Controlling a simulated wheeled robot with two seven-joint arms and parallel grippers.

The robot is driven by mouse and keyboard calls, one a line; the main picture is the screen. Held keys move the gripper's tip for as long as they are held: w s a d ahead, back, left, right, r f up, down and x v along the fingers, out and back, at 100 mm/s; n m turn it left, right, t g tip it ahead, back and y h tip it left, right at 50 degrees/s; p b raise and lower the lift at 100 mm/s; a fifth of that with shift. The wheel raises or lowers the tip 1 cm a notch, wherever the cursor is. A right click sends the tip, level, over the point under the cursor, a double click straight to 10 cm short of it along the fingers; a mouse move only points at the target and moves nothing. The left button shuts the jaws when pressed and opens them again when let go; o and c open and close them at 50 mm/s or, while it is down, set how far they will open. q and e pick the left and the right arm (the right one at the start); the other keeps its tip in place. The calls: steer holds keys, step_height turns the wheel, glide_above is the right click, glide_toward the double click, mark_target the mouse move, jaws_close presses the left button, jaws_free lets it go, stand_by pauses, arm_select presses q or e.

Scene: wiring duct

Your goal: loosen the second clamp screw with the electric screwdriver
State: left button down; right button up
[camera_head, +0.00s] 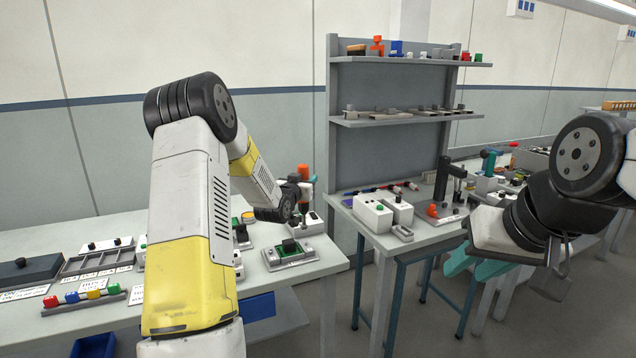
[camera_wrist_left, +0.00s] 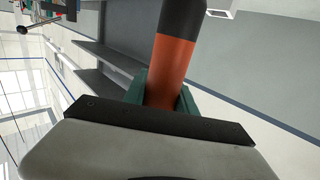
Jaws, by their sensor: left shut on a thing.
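The electric screwdriver (camera_head: 304,172) has an orange body and a black part, and stands roughly upright above the left table. My left gripper (camera_wrist_left: 165,95) is shut on its orange body, between green fingers in the left wrist view. In the head view my own wrist mostly hides this gripper. The screwdriver's lower end is near a white box (camera_head: 308,227); I cannot tell whether they touch. A grey fixture with a green and black block (camera_head: 290,251) lies in front. The clamp screws are too small to make out. My right gripper (camera_head: 472,266) has teal fingers spread apart and empty.
The left table (camera_head: 190,316) holds a grey tray (camera_head: 98,262), a dark box (camera_head: 28,271) and a rack of coloured pieces (camera_head: 85,299). A shelf unit (camera_head: 390,135) with a workbench carrying white boxes (camera_head: 373,213) stands right of it. A gap separates the tables.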

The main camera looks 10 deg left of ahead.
arm_select(q)
steer(key=shift+w+d+r, duration=0.1)
steer(key=shift+w+d, duration=0.15)
steer(key=shift+d, duration=0.1)
steer(key=shift+f, duration=3.3)
steer(key=shift+s+f, duration=0.1)
steer(key=shift+f, duration=0.2)
stand_by(0.5)
steer(key=shift+r, duration=0.25)
stand_by(0.9)
step_height(320, 180, up, 7)
steer(key=shift+f, duration=0.2)
stand_by(0.4)
stand_by(0.3)
